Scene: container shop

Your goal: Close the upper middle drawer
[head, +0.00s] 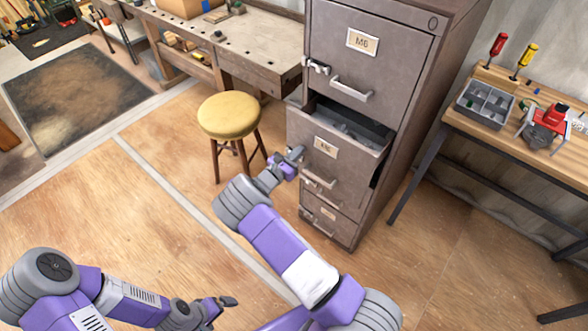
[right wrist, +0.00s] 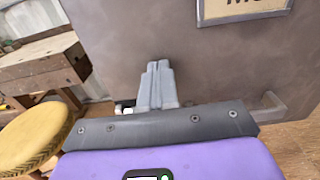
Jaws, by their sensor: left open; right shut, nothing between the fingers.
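A grey metal filing cabinet (head: 402,80) stands at the centre right of the head view. Its upper middle drawer (head: 310,138) is pulled part way out, and its dark inside shows. My right gripper (head: 295,157) is shut and empty at the left part of this drawer's front. In the right wrist view its closed fingers (right wrist: 157,85) point at the grey drawer front (right wrist: 205,65), with a label at the top right. Whether they touch it I cannot tell. My left gripper (head: 228,302) is open and empty, low over the floor, away from the cabinet.
The top drawer (head: 385,55) and the lower drawers look closed. A round yellow stool (head: 229,115) stands left of the cabinet, near my right gripper. A workbench (head: 245,45) is behind it. A wooden table (head: 560,165) with tools is at the right. The floor in front is clear.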

